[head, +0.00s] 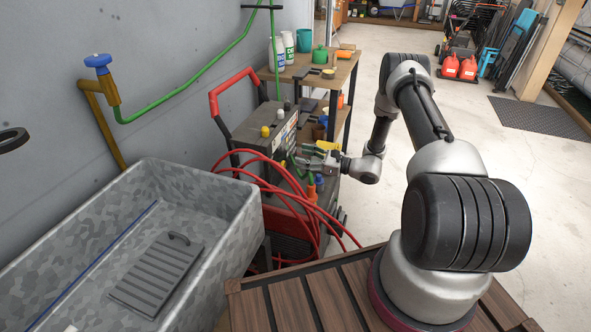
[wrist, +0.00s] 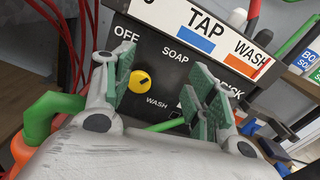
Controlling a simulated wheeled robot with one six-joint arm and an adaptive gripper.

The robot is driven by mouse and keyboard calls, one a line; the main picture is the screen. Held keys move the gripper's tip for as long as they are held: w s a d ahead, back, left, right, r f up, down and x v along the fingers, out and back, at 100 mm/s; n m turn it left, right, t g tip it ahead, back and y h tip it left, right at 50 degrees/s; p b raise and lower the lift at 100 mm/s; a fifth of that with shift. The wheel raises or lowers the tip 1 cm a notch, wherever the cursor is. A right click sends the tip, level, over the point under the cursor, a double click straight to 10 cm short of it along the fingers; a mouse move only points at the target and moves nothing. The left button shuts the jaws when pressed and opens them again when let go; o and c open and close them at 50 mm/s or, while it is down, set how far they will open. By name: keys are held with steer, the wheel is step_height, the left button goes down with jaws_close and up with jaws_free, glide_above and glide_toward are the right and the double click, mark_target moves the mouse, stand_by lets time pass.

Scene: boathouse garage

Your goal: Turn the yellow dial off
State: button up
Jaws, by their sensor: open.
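The yellow dial (wrist: 141,82) is a round knob with a dark pointer mark on a dark panel in the wrist view. OFF is printed at its upper left, SOAP above right and WASH below right. The small mark's exact setting is hard to tell. My gripper (wrist: 165,72) is open, its green-padded fingers on either side of the dial. The dial shows in the gap nearer the left finger; I see no contact. In the head view my gripper (head: 298,160) is at the front of the washer machine (head: 250,135), and this dial is hidden there.
Red hose (head: 300,205) loops in front below my gripper. A metal sink (head: 235,215) stands left, and a wooden shelf (head: 340,75) with bottles behind. Open floor lies right.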

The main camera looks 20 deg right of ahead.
steer(key=s+r+m, duration=0.1)
steer(key=r+m, duration=0.1)
glide_toward(281, 166)
steer(key=w+f, duration=0.2)
steer(key=x, duration=0.7)
steer(key=shift+w+a+r, duration=0.15)
steer(key=shift+a+r, duration=0.05)
steer(key=shift+r, duration=0.1)
